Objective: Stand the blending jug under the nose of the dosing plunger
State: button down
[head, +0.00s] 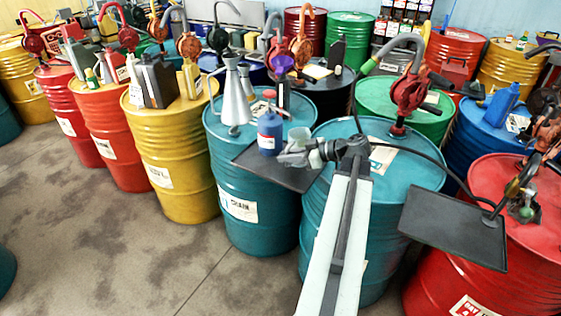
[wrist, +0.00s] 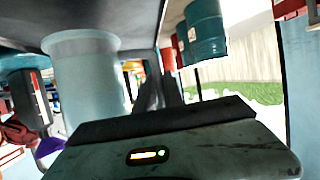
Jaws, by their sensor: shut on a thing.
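The blending jug (head: 298,134) looks like a small pale, partly see-through cup. It stands upright over the dark tray (head: 248,160) at the front of the teal drums, and I cannot tell whether its base touches the tray. My gripper (head: 299,155) is shut on it from the right and hides its lower part. A pale cylinder, apparently the jug, fills the left of the wrist view (wrist: 85,95). The dosing plunger (head: 269,128) appears to be the blue container with a red top, just left of the jug. Its nose is too small to make out clearly.
Metal funnel-topped cans (head: 234,95) stand behind to the left. A red hand pump (head: 409,92) with a curved grey spout rises behind my arm. Another dark tray (head: 453,228) juts out at the right. Drums crowd both sides; the floor (head: 130,240) is open at front left.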

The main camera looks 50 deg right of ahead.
jog(key=w+f+b, duration=0.4)
jog(key=shift+w+d+f, duration=0.2)
jog(key=shift+w, duration=0.05)
jog(key=shift+r, duration=0.25)
jog(key=shift+f, duration=0.2)
jog(key=c, duration=1.5)
grip_release()
jog(key=shift+o, duration=0.2)
jog(key=shift+r, duration=0.1)
